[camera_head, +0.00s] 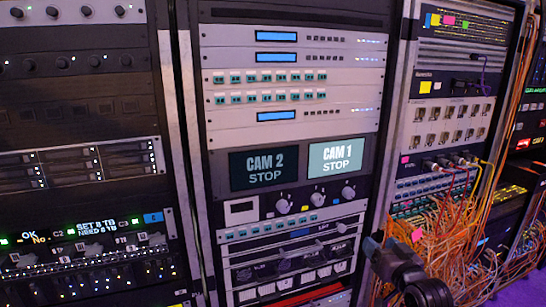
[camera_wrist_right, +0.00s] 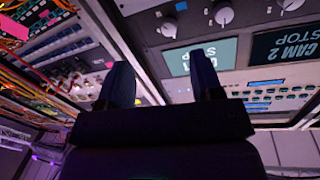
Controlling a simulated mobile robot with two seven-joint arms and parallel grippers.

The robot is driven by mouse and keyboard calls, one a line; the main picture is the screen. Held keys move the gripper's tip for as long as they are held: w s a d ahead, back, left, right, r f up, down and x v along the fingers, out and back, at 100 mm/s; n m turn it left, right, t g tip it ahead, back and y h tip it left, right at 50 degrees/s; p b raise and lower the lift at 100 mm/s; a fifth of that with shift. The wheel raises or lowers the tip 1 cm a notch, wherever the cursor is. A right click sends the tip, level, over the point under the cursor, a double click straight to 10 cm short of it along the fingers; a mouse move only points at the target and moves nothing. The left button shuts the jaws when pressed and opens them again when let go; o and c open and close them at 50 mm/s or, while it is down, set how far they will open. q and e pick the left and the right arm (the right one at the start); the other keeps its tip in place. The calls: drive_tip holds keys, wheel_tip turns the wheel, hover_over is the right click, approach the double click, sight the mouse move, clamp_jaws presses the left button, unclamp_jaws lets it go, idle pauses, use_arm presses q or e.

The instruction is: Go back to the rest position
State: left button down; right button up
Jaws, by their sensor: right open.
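My right gripper (camera_head: 374,245) shows at the bottom right of the head view, in front of the rack post between the middle and right racks. In the right wrist view my right gripper (camera_wrist_right: 160,85) has its two fingers apart, with nothing between them. The CAM 1 screen (camera_wrist_right: 178,60) shows behind the fingers there, upside down and partly covered. My left gripper is not in the head view.
The middle rack holds the CAM 2 screen (camera_head: 265,167) and the CAM 1 screen (camera_head: 336,156), with knobs (camera_head: 315,199) below. Orange cables (camera_head: 440,235) hang in a tangle from the right rack, close to my right gripper. The left rack (camera_head: 80,160) stands beside it.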

drive_tip(key=s+f+g+h, duration=0.1)
drive_tip(key=s+f+g, duration=0.1)
drive_tip(key=s+f, duration=1)
drive_tip(key=s+d+f+g+h, duration=0.1)
drive_tip(key=s+f+g+h, duration=0.1)
drive_tip(key=s+f, duration=1)
drive_tip(key=s+g, duration=0.1)
drive_tip(key=s, duration=0.6)
drive_tip(key=shift+s+f+n+g+h, duration=0.2)
drive_tip(key=shift+f+n+g+h, duration=0.1)
drive_tip(key=shift+f+n, duration=0.1)
drive_tip(key=shift+d, duration=0.1)
